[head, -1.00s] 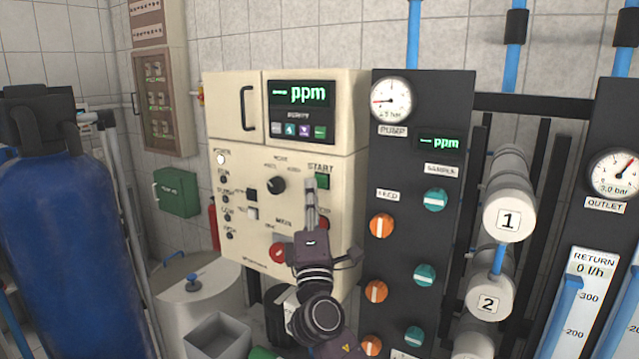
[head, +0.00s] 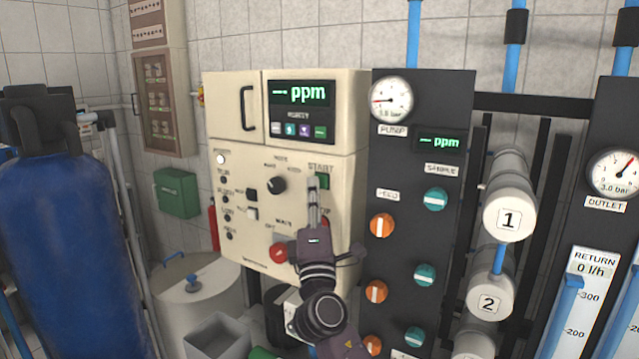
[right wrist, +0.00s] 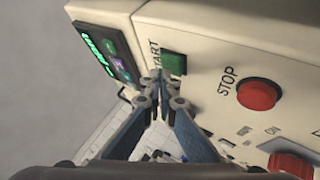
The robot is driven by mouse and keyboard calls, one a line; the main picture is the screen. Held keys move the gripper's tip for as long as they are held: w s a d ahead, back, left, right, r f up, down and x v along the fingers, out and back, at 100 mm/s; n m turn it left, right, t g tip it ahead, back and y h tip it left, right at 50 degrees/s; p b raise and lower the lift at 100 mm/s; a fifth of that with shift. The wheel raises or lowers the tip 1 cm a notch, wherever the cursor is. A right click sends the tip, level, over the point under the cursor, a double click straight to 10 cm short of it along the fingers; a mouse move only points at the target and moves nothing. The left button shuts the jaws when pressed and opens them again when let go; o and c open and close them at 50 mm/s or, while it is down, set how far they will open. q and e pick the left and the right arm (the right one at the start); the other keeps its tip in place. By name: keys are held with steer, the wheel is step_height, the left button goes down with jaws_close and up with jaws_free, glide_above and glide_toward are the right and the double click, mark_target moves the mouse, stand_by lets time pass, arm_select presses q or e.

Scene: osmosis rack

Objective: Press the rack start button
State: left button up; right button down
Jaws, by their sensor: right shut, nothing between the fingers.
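The green square START button (head: 322,181) is on the upper right of the cream control panel (head: 230,258). My right gripper (head: 313,181) is shut and empty, its fingertips overlapping the left edge of the button in the head view. In the right wrist view the closed fingertips (right wrist: 158,76) are beside the green START button (right wrist: 173,64), and I cannot tell whether they touch it. The red STOP button (right wrist: 258,94) is below START and is mostly hidden by my gripper in the head view. My left gripper is not in view.
A red knob (head: 279,253) and a black selector (head: 276,185) are on the same panel. A dark panel with a pump gauge (head: 390,100) and orange and teal valves stands to the right. A blue tank (head: 70,240) stands at the left.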

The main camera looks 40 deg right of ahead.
steer(key=shift+w+d, duration=0.2)
steer(key=shift+d, duration=0.25)
stand_by(0.4)
steer(key=shift+a, duration=0.1)
steer(key=shift+s+a, duration=0.4)
steer(key=shift+a, duration=0.35)
steer(key=a, duration=0.1)
steer(key=s+a, duration=0.1)
steer(key=a, duration=0.1)
steer(key=s+a, duration=0.1)
steer(key=shift+a, duration=0.3)
steer(key=shift+w, duration=0.1)
stand_by(0.7)
